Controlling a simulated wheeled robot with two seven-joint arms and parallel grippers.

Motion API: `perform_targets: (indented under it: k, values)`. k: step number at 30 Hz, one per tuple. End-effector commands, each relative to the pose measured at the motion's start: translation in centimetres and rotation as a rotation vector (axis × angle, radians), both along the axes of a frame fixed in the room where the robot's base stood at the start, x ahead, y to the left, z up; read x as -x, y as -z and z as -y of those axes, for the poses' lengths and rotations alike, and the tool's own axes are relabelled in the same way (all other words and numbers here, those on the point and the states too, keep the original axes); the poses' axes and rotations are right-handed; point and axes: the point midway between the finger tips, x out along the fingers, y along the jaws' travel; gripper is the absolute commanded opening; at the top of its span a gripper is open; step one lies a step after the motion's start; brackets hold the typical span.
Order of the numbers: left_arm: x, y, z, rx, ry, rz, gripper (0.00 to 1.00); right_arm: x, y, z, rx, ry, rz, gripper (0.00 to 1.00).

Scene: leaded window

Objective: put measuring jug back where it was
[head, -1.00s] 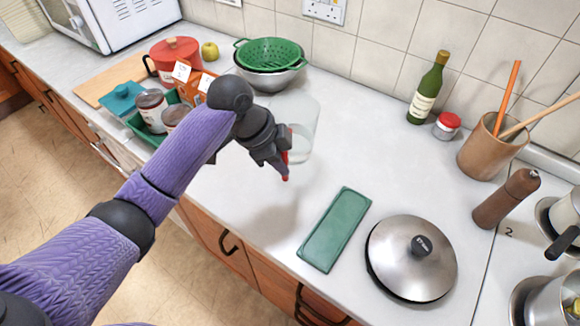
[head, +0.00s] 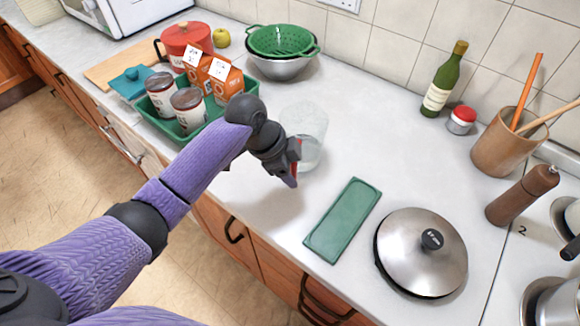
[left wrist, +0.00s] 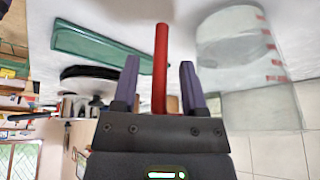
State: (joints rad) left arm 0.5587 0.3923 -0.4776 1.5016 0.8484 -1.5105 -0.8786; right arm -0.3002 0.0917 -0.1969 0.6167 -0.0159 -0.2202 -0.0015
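The measuring jug (head: 308,122) is clear, with a red handle. In the head view it appears to stand upright on the worktop (head: 400,150), right of the green tray. My left gripper (head: 291,172) is at its near side, partly hiding the handle. In the left wrist view, the jug (left wrist: 235,45) shows red marks on its wall. Its red handle (left wrist: 160,60) lies between the two fingers of my left gripper (left wrist: 159,80), with a gap showing on each side. The fingers are open around the handle. My right gripper is not in view.
A green tray (head: 165,128) with tins and cartons is left of the jug. A colander in a steel bowl (head: 282,68) stands behind. A green slab (head: 343,220) and a pan lid (head: 405,255) lie in front right. The worktop between jug and bottle (head: 437,90) is clear.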

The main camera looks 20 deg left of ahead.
Motion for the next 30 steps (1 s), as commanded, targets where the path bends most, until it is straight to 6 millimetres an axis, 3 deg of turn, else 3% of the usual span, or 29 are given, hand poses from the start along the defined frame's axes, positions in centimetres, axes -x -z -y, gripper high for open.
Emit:
perform_targets:
  k: [6,15,18,22,30]
  values:
    - [0.0,-1.0,-0.3,0.000,-0.002,0.002,0.55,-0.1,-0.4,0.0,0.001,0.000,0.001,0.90]
    - [1.3,-8.6,-3.2,-0.001,0.000,0.004,0.55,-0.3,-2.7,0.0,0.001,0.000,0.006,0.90]
    - [1.6,-10.2,-3.9,-0.001,0.000,0.002,0.55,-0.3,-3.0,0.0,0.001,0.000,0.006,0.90]
    - [1.8,-11.2,-4.3,0.001,0.001,0.002,0.55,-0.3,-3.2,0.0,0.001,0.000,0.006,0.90]
    - [1.8,-11.2,-4.4,0.001,0.001,0.000,0.55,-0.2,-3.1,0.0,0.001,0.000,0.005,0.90]
